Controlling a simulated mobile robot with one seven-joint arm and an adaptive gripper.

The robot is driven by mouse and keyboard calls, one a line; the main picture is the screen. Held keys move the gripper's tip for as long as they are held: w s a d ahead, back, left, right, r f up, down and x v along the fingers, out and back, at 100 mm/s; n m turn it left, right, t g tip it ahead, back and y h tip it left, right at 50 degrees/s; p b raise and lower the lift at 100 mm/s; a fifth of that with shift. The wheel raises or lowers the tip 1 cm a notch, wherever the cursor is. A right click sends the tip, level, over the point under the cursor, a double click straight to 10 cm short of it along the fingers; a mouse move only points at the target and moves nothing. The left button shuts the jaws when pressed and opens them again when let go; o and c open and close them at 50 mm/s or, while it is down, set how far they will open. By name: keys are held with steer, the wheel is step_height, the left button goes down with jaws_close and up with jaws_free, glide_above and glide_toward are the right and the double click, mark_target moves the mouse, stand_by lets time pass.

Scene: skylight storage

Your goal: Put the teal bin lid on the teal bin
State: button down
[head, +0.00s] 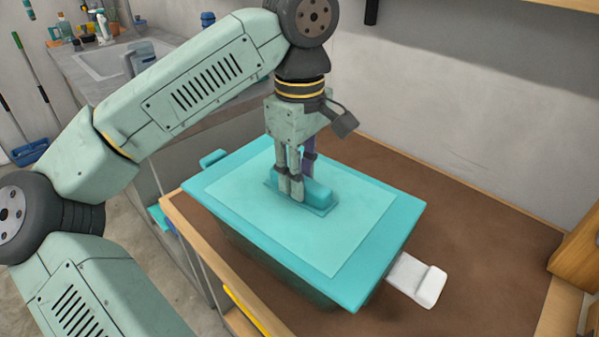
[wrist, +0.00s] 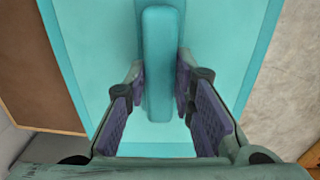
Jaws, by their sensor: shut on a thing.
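The teal bin lid (head: 375,240) is a broad, flat rectangle, roughly level over the brown-topped bench. My gripper (head: 293,192) points down and is shut on the raised bar handle at the lid's middle. In the wrist view the handle (wrist: 162,60) runs between the purple pads of my gripper (wrist: 160,92), and the lid (wrist: 100,45) fills most of the picture. Below the lid's front edge a dark, shaded side shows in the head view. The teal bin is mostly hidden there, and I cannot tell whether the lid touches its rim.
A white tab-like piece (head: 418,280) sticks out by the lid's right corner, and a small teal piece (head: 213,157) by its left corner. The brown bench top (head: 480,260) is clear to the right, up to a wooden box (head: 577,250). A sink (head: 125,60) stands behind left.

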steer(key=c, duration=1.3)
jaws_free()
steer(key=shift+r+p, duration=3.3)
steer(key=shift+r, duration=0.75)
